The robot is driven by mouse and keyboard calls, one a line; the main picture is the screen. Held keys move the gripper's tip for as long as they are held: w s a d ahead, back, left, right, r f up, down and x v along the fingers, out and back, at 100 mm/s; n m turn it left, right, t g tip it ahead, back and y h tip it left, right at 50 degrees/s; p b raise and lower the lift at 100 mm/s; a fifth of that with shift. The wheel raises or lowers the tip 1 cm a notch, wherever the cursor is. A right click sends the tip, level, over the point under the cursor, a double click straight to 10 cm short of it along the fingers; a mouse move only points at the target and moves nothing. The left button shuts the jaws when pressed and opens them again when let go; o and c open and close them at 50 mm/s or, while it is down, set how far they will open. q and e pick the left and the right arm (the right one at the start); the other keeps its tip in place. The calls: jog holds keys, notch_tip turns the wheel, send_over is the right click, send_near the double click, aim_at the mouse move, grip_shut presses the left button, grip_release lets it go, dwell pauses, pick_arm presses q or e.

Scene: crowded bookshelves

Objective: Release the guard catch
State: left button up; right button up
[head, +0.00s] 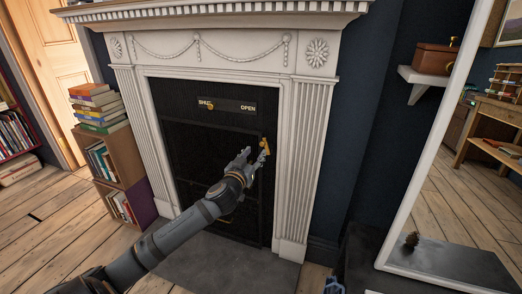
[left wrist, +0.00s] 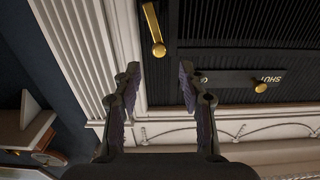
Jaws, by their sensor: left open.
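The brass guard catch (head: 265,147) is a small bar on the right edge of the black fireplace guard (head: 190,150). In the left wrist view the catch (left wrist: 152,22) is a slanted brass bar with a round end. My left gripper (head: 253,158) is at the guard's right side, close to the catch. In the left wrist view the gripper (left wrist: 159,72) is open, and the catch's round end lies just beyond the gap between its fingertips. Nothing shows between the fingers. I cannot tell whether a finger touches the catch. My right gripper is not clearly in view.
A black strip (head: 228,105) marked SHUT and OPEN has a brass knob (head: 210,105) at the SHUT end; the knob also shows in the left wrist view (left wrist: 261,87). A white surround (head: 308,150) frames the guard.

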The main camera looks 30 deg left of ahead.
aim_at(262, 144)
pick_arm(q)
jog(key=x, duration=0.6)
jog(key=shift+w, duration=0.35)
pick_arm(e)
jog(key=shift+w+a+f, duration=0.1)
jog(key=shift+a+f, duration=0.05)
jog(key=shift+f, duration=0.15)
